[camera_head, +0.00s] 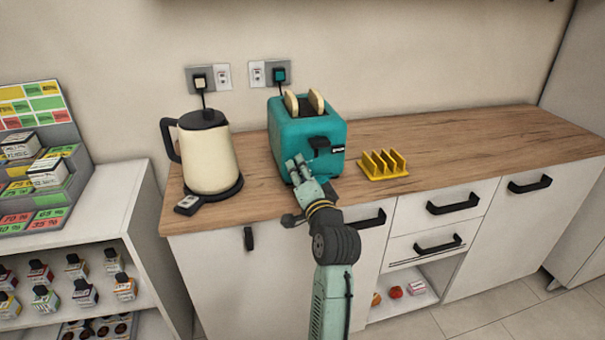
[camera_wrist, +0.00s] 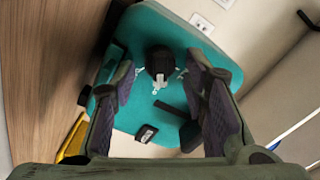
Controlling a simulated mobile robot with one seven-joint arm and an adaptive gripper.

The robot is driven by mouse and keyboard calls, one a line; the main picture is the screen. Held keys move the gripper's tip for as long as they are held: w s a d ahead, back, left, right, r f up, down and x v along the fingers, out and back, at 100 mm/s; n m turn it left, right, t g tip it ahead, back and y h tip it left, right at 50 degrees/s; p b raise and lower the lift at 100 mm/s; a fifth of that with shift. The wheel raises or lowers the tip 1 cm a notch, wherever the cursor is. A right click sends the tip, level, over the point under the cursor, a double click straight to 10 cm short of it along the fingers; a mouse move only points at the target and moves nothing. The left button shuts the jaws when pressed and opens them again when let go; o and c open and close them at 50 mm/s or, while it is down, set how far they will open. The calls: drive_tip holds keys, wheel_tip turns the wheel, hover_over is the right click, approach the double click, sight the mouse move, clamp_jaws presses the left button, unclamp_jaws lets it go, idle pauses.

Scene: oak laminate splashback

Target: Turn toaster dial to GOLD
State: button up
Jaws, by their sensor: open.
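The teal toaster (camera_head: 298,132) stands on the wooden counter with two bread slices (camera_head: 304,102) in its top. In the wrist view its teal front (camera_wrist: 150,30) fills the middle. The black dial (camera_wrist: 160,61) shows there between my fingers, with small white marks around it; I cannot read the marks or the setting. My gripper (camera_head: 296,165) is at the toaster's front, and the dial is hidden behind it in the head view. In the wrist view the gripper (camera_wrist: 161,76) is open, its two fingers on either side of the dial with gaps.
A yellow toast rack (camera_head: 384,164) stands to the right. A cream kettle (camera_head: 206,158) stands left on its base. The counter's right part is clear.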

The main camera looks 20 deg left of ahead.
drive_tip(key=shift+s, duration=0.1)
drive_tip(key=v, duration=1.2)
